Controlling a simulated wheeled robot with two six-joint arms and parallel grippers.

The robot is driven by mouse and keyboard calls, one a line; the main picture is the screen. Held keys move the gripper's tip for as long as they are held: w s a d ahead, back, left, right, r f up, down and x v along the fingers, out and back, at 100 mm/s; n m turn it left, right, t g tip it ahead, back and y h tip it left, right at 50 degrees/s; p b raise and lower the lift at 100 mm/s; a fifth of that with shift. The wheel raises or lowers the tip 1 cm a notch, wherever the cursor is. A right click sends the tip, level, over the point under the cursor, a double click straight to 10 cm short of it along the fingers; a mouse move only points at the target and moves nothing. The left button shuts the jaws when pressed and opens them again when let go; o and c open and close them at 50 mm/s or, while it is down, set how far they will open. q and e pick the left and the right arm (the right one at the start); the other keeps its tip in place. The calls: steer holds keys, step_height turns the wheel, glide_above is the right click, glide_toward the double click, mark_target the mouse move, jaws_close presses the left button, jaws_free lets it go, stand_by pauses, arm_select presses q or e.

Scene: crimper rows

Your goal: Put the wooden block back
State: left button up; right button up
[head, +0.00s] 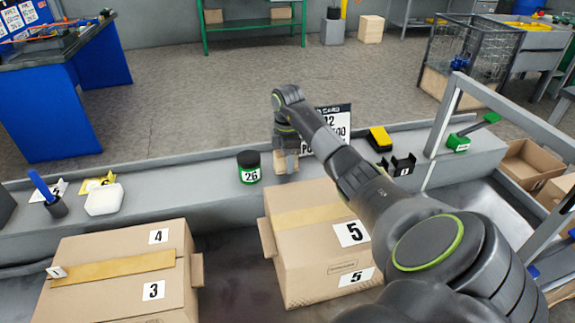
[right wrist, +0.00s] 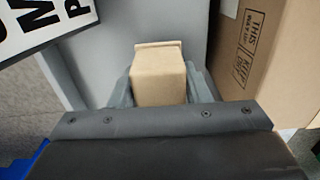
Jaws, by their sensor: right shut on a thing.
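The wooden block (right wrist: 160,80) is a small tan block between the two grey fingers of my right gripper (right wrist: 160,92) in the right wrist view. In the head view my right gripper (head: 286,163) points down over the grey ledge (head: 220,198), between the black-and-green jar marked 26 (head: 249,167) and a white sign with black print (head: 333,122). I cannot tell whether the block touches the ledge. My left gripper is not in view.
Large cardboard boxes marked 5 (head: 308,250) and 3 and 4 (head: 120,275) stand in front of the ledge. A yellow-and-black item (head: 380,138), black holder (head: 403,164) and green tool (head: 459,142) are to the right. A white container (head: 104,199) and dark cup (head: 56,207) are left.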

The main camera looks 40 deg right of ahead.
steer(key=shift+f, duration=1.1)
steer(key=shift+f, duration=0.1)
steer(key=o, duration=0.9)
steer(key=shift+r, duration=0.2)
step_height(320, 180, up, 6)
steer(key=shift+d+r, duration=0.1)
steer(key=shift+r, duration=0.05)
step_height(320, 180, up, 4)
steer(key=p, duration=0.3)
steer(key=shift+r+p, duration=0.75)
steer(key=shift+r, duration=0.05)
